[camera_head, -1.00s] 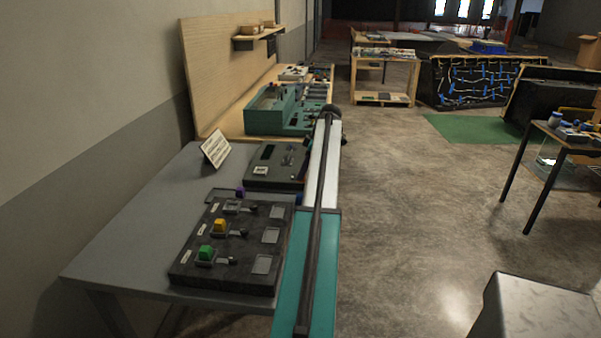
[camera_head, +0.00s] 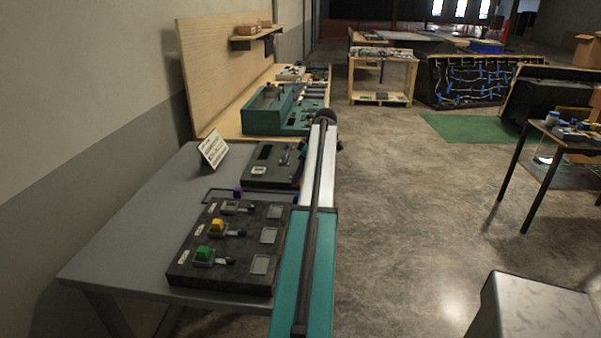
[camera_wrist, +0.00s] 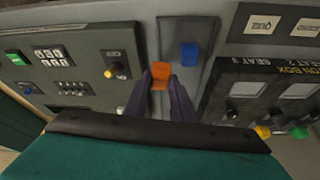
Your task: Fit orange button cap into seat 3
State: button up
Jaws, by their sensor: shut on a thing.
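My gripper (camera_wrist: 160,88) is shut on the orange button cap (camera_wrist: 160,75), held between its two dark fingers in the wrist view. It is over the grey tray (camera_wrist: 180,28); whether the cap still touches the tray is unclear. The dark button box (camera_wrist: 245,75) lies to the right, with "SEAT 3" and "SEAT 2" lettering, partly cut off. In the head view the button box (camera_head: 187,274) carries a green cap (camera_head: 203,253) and a yellow cap (camera_head: 217,225). Seat 3 is hard to make out there, and my gripper is hidden behind my arm.
A blue cap (camera_wrist: 190,53) stands in the tray, right of the orange one. A grey panel (camera_wrist: 85,50) with a display and knob lies to the left in the wrist view. The grey table (camera_head: 110,250) has bare space left of the box.

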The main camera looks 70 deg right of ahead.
jog(key=shift+n, duration=0.3)
jog(key=w+a+r, duration=0.1)
jog(key=w+a, duration=0.1)
jog(key=a, duration=0.3)
jog(key=w+a+r, duration=0.1)
jog(key=w+a, duration=0.2)
jog(key=a, duration=0.2)
jog(key=w+a+r+p, duration=0.1)
jog(key=w+a, duration=0.2)
jog(key=a, duration=0.2)
jog(key=shift+w+a, duration=0.2)
jog(key=shift+a, duration=0.15)
jog(key=shift+n+y, duration=0.4)
jog(key=shift+n, duration=0.2)
jog(key=w+a, duration=0.2)
jog(key=w+a+r, duration=0.1)
jog(key=w+a, duration=0.1)
jog(key=w+a+r+p, duration=0.1)
jog(key=w+a, duration=0.1)
jog(key=shift+w+a, duration=0.1)
jog(key=shift+a, duration=0.25)
jog(key=shift+f+b, duration=0.75)
jog(key=shift+f, duration=0.5)
jog(key=shift+f+b, duration=0.45)
jog(key=shift+f, duration=0.7)
jog(key=o, duration=1.1)
jog(key=shift+o, duration=0.2)
